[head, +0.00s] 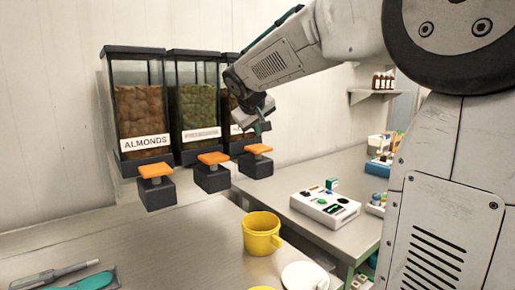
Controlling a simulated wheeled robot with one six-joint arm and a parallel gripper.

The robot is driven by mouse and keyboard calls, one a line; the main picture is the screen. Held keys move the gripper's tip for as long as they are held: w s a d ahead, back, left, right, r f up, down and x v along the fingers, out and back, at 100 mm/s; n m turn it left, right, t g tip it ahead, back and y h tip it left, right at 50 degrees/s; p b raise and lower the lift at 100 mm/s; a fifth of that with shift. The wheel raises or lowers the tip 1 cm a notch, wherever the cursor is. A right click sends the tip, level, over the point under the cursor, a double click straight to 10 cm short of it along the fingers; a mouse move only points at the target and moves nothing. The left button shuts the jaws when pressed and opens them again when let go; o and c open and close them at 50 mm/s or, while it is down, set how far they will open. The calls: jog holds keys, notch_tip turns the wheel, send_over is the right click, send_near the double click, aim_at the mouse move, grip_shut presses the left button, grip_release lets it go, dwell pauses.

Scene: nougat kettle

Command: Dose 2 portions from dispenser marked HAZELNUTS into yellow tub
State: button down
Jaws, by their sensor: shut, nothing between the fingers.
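Three clear dispensers with dark frames stand side by side against the wall. The left one reads ALMONDS (146,142), and the middle one has green contents and a blurred label (201,134). The right dispenser (230,103) has brown contents; its label is mostly hidden behind my arm, so I cannot read it. Each has an orange-topped lever on a dark block. My gripper (260,127) is shut and empty, pointing down just above the right orange lever (259,149); I cannot tell whether it touches. The yellow tub (261,236) stands upright on the front table, below and apart from that lever.
A white lidded item (305,276) and a yellow thing cut off at the bottom edge (261,288) lie near the tub. A pen-like tool (55,273) and a teal item (95,281) are at lower left. A white control box (325,208) stands on the right bench.

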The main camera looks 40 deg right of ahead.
jog(key=shift+r, duration=1.6)
jog(key=shift+d, duration=0.1)
dwell(1.7)
jog(key=s+d+m+y, duration=0.1)
jog(key=s+d+m, duration=0.2)
jog(key=d, duration=0.2)
notch_tip(320, 180, up, 4)
jog(key=m+t+y, duration=0.3)
jog(key=m+y, duration=0.1)
jog(key=y, duration=0.3)
send_over(259, 147)
jog(key=shift+s+d+f, duration=0.1)
jog(key=shift+s+d, duration=0.05)
jog(key=shift+s, duration=0.15)
jog(key=shift+f, duration=4.45)
jog(key=shift+f, duration=0.15)
